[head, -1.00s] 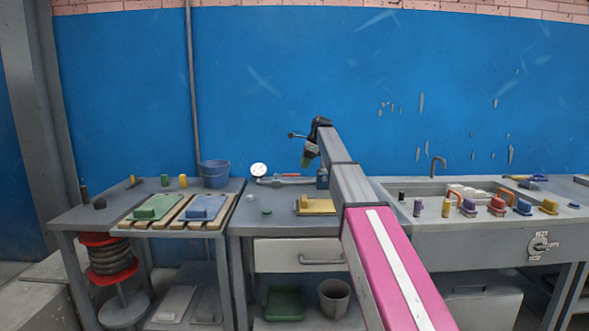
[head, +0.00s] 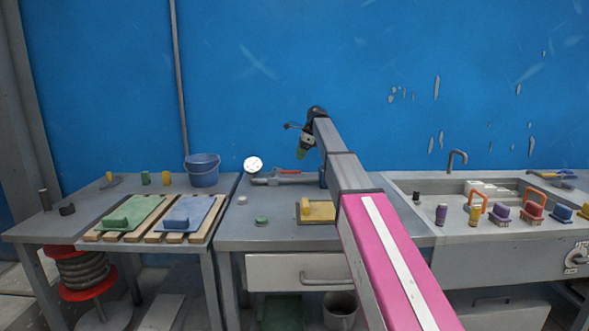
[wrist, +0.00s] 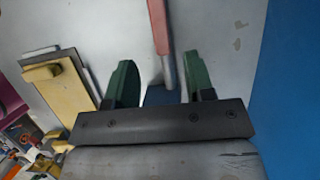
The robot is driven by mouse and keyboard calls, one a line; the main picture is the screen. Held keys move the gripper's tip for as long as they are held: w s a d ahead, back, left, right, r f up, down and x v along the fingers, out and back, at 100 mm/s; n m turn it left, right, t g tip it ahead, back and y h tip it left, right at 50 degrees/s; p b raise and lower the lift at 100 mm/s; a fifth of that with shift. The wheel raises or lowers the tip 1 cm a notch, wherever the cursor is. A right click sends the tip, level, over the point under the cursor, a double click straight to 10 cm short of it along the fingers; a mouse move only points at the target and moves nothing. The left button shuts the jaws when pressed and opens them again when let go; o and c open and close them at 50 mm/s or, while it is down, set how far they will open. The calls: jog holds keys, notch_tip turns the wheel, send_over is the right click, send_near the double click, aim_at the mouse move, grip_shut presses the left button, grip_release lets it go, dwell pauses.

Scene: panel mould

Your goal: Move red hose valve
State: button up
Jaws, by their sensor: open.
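A red valve-like piece with an orange loop handle (head: 531,214) stands on the front ledge of the sink unit at right, among other coloured pieces; I take it for the red hose valve. My gripper (head: 301,153) is above the back of the middle table, far to the left of that piece. In the wrist view its green fingers (wrist: 160,82) are apart with nothing held. A red-handled tool (wrist: 160,30) and a dark blue block (wrist: 161,96) show beyond and between the fingers.
A purple piece (head: 501,215), a blue piece (head: 561,213) and a yellow piece (head: 475,214) stand close to the red one. The grey sink (head: 425,188) with a tap lies behind. A yellow block on a plate (head: 318,211) is on the middle table. A blue bucket (head: 202,172) stands at left.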

aim_at(293, 171)
jog(key=x, duration=0.7)
jog(key=shift+f, duration=0.15)
grip_shut()
